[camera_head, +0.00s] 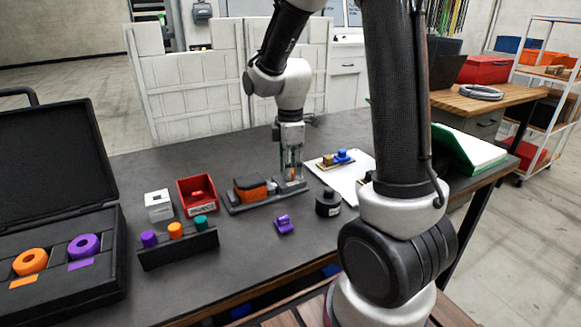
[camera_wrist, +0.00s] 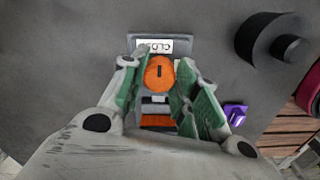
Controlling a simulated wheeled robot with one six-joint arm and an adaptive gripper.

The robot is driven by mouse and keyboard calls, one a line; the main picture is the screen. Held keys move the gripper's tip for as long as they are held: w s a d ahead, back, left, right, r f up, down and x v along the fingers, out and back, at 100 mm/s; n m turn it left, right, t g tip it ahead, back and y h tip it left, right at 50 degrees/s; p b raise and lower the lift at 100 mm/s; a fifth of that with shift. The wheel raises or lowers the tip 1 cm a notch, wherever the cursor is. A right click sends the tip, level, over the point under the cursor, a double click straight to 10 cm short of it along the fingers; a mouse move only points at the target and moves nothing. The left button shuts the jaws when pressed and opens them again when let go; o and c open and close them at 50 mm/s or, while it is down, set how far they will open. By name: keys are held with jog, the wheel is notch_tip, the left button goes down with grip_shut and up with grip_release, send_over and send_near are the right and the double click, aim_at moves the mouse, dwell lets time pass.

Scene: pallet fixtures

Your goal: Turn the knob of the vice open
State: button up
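The vice (camera_head: 238,207) stands on the dark table, a long grey base with an orange and dark block on it. Its round orange knob (camera_wrist: 160,74) shows in the wrist view with a short dark line on top. A white label (camera_wrist: 165,45) beyond the knob has letters that look like "CLO", the rest unclear. My gripper (camera_head: 291,180) points down over the right end of the vice. In the wrist view its green-padded fingers (camera_wrist: 160,80) stand on both sides of the knob, apart; firm contact is not visible.
A purple piece (camera_head: 284,224) and a black round part (camera_head: 328,203) lie near the vice. A red bin (camera_head: 197,195), a white block (camera_head: 158,205) and a rack (camera_head: 178,250) with coloured pegs stand left. A white board (camera_head: 346,178) lies to the right.

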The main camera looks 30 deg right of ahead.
jog(key=shift+c, duration=1.4)
jog(key=shift+m, duration=0.4)
jog(key=m, duration=0.3)
jog(key=shift+m, duration=0.3)
jog(key=m, duration=0.4)
jog(key=shift+m, duration=0.3)
jog(key=m, duration=0.4)
jog(key=shift+a+m, duration=0.1)
jog(key=shift+m, duration=2.3)
